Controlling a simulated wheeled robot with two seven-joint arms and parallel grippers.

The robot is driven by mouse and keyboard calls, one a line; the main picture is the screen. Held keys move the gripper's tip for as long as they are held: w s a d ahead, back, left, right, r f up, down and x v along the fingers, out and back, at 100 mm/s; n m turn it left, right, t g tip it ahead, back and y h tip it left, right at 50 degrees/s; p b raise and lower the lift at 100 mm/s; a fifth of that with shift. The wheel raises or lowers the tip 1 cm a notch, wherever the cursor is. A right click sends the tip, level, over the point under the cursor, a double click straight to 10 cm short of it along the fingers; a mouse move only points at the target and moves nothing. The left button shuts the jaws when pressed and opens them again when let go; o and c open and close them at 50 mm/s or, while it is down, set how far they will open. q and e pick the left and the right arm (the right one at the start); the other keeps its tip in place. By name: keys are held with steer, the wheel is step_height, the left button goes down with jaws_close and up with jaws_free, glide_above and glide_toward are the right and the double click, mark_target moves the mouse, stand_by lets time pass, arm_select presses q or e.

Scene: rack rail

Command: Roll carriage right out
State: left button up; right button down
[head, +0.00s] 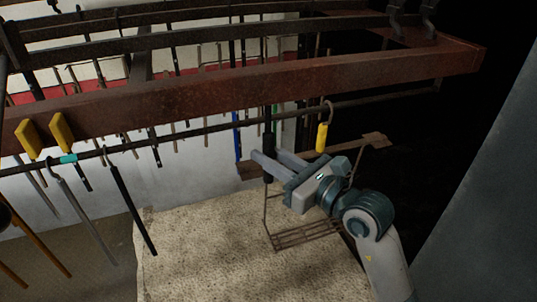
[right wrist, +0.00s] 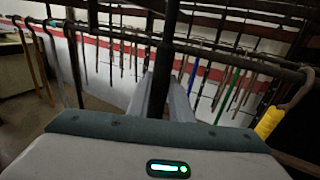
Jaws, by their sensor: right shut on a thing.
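My right gripper (head: 268,158) reaches in from the lower right and is shut on a dark upright post (head: 268,140). The post hangs below the rack by the rail (head: 220,126). In the right wrist view the post (right wrist: 168,45) rises between the two grey fingers (right wrist: 160,100). A brown wooden bar (head: 355,147) and a wire basket-like frame (head: 300,236) show behind and below the gripper. I cannot tell which of these parts belong to the carriage, as my gripper and arm hide some of them. My left gripper is not in view.
A rusty beam (head: 250,90) crosses above the rail. A yellow-handled hook (head: 322,137) hangs just right of the post. Black (head: 130,208) and grey (head: 82,215) rods hang at left, near two yellow blocks (head: 62,132). A beige slab (head: 190,250) lies below.

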stand_by(0.7)
steer(key=c, duration=1.5)
jaws_free()
steer(key=shift+a, duration=0.15)
steer(key=shift+o, duration=0.7)
steer(key=shift+a, duration=0.15)
steer(key=shift+s+d, duration=0.1)
steer(key=shift+d, duration=0.15)
steer(key=v, duration=0.8)
steer(key=shift+s+d, duration=0.25)
steer(key=shift+d, duration=0.05)
